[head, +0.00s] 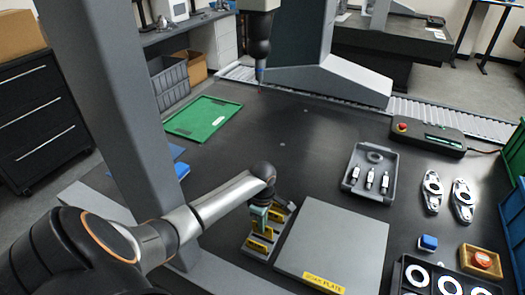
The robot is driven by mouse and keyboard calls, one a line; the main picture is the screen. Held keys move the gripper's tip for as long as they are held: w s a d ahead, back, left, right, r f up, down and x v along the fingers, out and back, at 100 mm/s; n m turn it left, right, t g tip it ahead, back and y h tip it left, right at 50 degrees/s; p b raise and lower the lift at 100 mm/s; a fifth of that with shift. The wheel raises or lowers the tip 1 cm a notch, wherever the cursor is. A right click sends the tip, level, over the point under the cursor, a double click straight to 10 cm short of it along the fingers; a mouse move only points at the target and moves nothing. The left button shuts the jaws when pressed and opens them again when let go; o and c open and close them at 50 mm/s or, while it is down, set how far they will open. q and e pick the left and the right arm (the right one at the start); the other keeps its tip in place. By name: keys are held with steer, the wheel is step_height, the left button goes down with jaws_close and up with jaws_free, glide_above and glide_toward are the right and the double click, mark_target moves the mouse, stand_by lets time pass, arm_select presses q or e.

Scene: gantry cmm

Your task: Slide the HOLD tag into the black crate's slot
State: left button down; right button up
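My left gripper (261,214) reaches down over a small grey rack (257,254) that holds several yellow pieces (262,246). The fingers are small and partly covered by my wrist, so I cannot tell whether they are open or shut on a piece. No HOLD lettering is readable, so I cannot tell which piece is the HOLD tag. A black crate (402,278) with white rings in it is cut off by the bottom right edge. Its slot cannot be made out. My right gripper is not in view.
A grey scan plate (335,240) lies right beside the rack. Behind it is a grey tray (350,184) with metal parts. A gantry probe (260,60) hangs above. The dark table's middle is clear.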

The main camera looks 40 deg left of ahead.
mark_target(263, 236)
arm_select(q)
steer(key=shift+f, duration=0.85)
stand_by(1.1)
steer(key=shift+f, duration=0.35)
steer(key=shift+f, duration=0.3)
stand_by(0.3)
steer(key=shift+f, duration=0.3)
steer(key=c, duration=1)
jaws_free()
steer(key=shift+o, duration=0.4)
steer(key=shift+o, duration=1)
